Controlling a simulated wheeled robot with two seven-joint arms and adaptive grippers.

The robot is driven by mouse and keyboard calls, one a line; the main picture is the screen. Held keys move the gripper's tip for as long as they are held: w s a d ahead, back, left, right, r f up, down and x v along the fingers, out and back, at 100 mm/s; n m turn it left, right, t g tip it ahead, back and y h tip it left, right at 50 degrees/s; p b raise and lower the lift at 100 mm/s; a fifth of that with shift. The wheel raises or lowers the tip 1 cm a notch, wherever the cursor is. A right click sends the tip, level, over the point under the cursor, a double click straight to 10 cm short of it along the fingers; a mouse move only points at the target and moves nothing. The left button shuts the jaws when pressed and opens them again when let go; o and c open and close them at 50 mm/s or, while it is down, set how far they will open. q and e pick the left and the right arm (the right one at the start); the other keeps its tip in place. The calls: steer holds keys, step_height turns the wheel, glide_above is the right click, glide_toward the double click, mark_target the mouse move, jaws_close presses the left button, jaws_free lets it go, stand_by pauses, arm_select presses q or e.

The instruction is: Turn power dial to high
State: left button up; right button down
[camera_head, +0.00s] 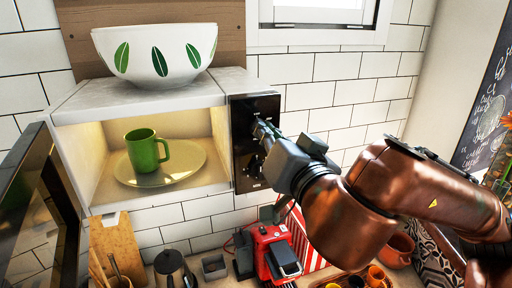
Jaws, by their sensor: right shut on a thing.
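The microwave (100,99) hangs on the tiled wall with its dark door (45,190) swung open to the left. Inside, a green mug (146,150) stands on the glass turntable plate (190,172). The black control panel (244,176) is on the right side of the opening. My right gripper (262,130) reaches in from the right and is shut at the upper middle of the panel, on what appears to be the power dial. The gripper hides the dial, so its setting cannot be read. My left gripper is not in view.
A white bowl with green leaves (155,52) sits on top of the microwave. Below are a red appliance (268,250), a dark kettle (172,268), a cutting board (115,245) and a terracotta pot (397,250). A window frame (320,36) is above right.

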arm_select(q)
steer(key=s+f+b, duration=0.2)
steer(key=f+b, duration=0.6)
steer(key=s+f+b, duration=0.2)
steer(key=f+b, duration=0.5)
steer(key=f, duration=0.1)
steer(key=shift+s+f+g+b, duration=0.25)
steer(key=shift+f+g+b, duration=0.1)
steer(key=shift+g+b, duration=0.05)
arm_select(e)
steer(key=shift+a+f+m, duration=0.1)
steer(key=shift+f+m, duration=0.25)
steer(key=shift+m, duration=4.7)
steer(key=shift+a+f+m, duration=0.15)
steer(key=shift+f+m, duration=0.25)
steer(key=shift+m, duration=4.7)
steer(key=shift+a+f+m, duration=0.1)
steer(key=shift+f+m, duration=0.25)
steer(key=shift+m, duration=5)
steer(key=c, duration=1.6)
jaws_free()
steer(key=shift+s+d+r, duration=0.1)
steer(key=shift+r, duration=0.1)
